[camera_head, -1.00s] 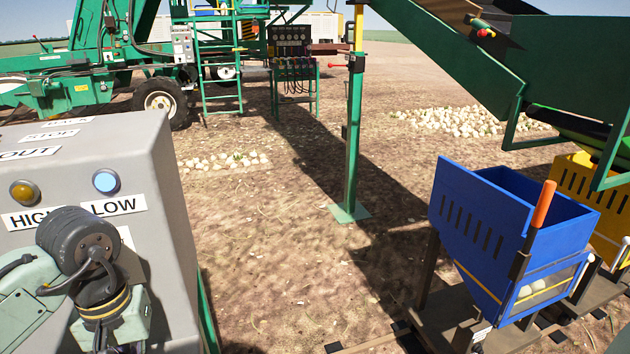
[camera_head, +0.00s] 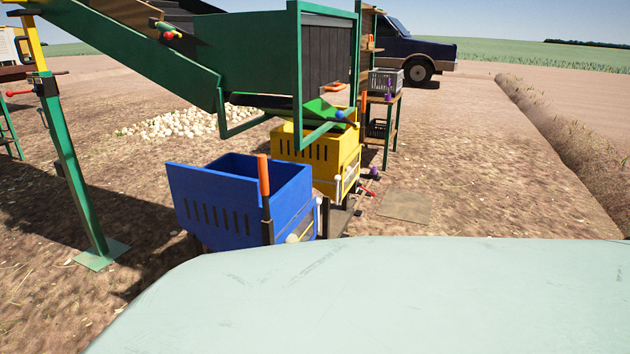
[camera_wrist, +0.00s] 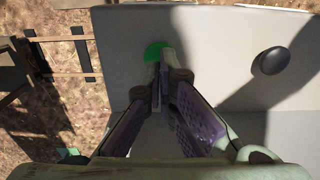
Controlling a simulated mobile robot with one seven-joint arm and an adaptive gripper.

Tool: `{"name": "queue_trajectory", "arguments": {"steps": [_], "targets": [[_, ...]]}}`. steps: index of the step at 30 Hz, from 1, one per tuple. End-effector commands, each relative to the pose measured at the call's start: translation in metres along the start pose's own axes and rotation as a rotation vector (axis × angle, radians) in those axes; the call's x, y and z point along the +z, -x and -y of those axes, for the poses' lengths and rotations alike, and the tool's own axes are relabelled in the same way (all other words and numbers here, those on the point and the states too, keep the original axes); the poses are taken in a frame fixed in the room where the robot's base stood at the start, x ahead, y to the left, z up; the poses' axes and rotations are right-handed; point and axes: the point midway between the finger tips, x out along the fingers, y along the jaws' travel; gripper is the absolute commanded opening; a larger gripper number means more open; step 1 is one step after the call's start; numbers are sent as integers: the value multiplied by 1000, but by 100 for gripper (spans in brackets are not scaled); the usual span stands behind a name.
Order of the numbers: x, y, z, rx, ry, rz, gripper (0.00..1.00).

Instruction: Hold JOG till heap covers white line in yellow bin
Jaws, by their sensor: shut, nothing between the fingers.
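In the wrist view my gripper (camera_wrist: 163,68) is shut and empty. Its fingertips are at a green button (camera_wrist: 154,49) on a grey panel (camera_wrist: 215,50) and partly cover it. I cannot tell whether they touch or press it, and no JOG label shows. In the head view the yellow bin (camera_head: 345,160) stands behind and right of the blue bin (camera_head: 215,215), under the end of the green elevator (camera_head: 262,52). The inside of the yellow bin, its heap and its white line cannot be made out. My gripper is not in the head view.
A black round button (camera_wrist: 271,61) sits on the panel right of my gripper. A pale onion heap (camera_head: 175,124) lies on the ground behind the elevator. A rack with a grey crate (camera_head: 386,82) and a dark pickup (camera_head: 400,45) stand beyond the yellow bin.

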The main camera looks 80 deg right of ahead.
Motion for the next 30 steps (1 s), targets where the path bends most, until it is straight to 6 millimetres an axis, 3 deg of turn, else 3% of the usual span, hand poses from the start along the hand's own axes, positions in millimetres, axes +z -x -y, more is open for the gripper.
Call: {"name": "queue_trajectory", "arguments": {"steps": [14, 30], "targets": [[0, -1, 0, 0, 0, 0, 0], [0, -16, 0, 0, 0, 0, 0]]}}
